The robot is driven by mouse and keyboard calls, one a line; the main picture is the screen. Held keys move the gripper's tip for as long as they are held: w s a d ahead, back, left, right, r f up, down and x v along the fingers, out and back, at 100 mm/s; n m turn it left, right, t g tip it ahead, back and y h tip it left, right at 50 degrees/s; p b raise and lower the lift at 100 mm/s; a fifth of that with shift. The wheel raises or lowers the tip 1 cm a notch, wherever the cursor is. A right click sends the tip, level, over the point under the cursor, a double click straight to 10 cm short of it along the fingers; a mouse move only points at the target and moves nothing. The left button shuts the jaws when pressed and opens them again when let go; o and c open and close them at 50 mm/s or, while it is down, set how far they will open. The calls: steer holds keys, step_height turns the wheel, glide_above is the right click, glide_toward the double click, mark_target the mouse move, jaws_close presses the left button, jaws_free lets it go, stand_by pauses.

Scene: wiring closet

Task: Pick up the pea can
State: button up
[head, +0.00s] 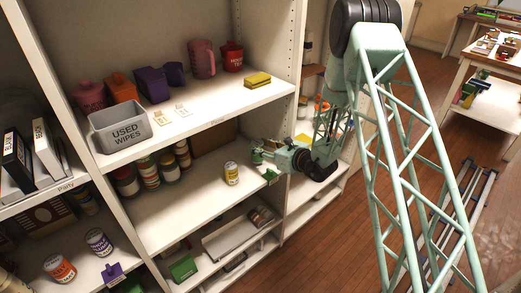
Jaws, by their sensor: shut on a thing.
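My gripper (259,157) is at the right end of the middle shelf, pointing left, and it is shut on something. It is small and partly merged with the mint-coloured parts around it, so I cannot make out what it holds. A can with a yellow and white label (232,173) stands upright on the shelf just left of my gripper, with a small gap between them. Its label is too small to read, so I cannot tell whether it is the pea can. A small green piece (271,176) shows just below my gripper, near the shelf's front edge.
Several jars and cans (148,172) stand at the left of the middle shelf (190,212). The shelf above holds a grey "USED WIPES" bin (121,126), mugs and a yellow sponge (257,80). An upright panel (294,105) borders the bay at right. The shelf's middle front is clear.

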steer(key=shift+r, duration=0.65)
steer(key=s+d+r+p, duration=0.1)
steer(key=s+d, duration=0.8)
steer(key=d, duration=0.3)
steer(key=shift+s+d+p, duration=0.3)
steer(key=shift+d, duration=0.1)
steer(key=s+d+f+m+t+h, duration=0.2)
steer(key=s+d, duration=0.5)
steer(key=d, duration=0.6)
steer(key=shift+s+f+m+h, duration=0.2)
steer(key=shift+f+m+h, duration=0.35)
steer(key=shift+f, duration=0.2)
steer(key=shift+w+d, duration=0.1)
steer(key=shift+w, duration=0.05)
